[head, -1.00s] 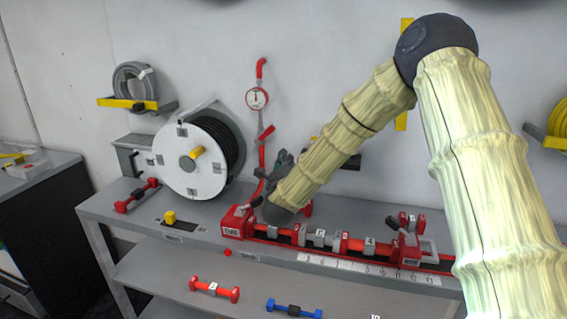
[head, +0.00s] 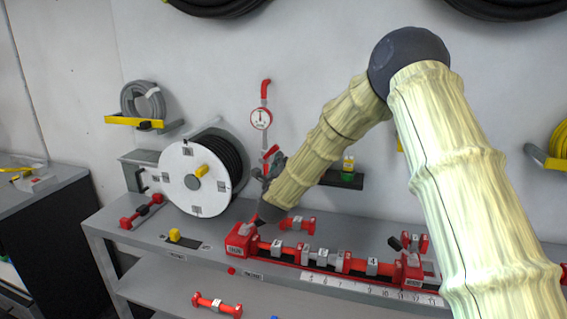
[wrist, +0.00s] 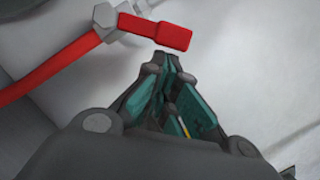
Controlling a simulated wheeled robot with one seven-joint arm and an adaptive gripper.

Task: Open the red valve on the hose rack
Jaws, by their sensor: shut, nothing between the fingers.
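The red valve handle (head: 270,153) sits on the red pipe below a round gauge, against the wall. In the wrist view the red handle (wrist: 155,32) lies level across the top, joined to a grey hex fitting (wrist: 104,18) on the red hose. My gripper (head: 274,163) is right by the valve in the head view. In the wrist view my gripper (wrist: 165,60) is shut and empty, its fingertips just below the right end of the handle. I cannot tell whether they touch it. My gripper partly hides the pipe below the valve in the head view.
A white hose reel (head: 194,180) stands left of the valve. The bench (head: 120,216) below carries a red clamp rail (head: 240,243) with several blocks.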

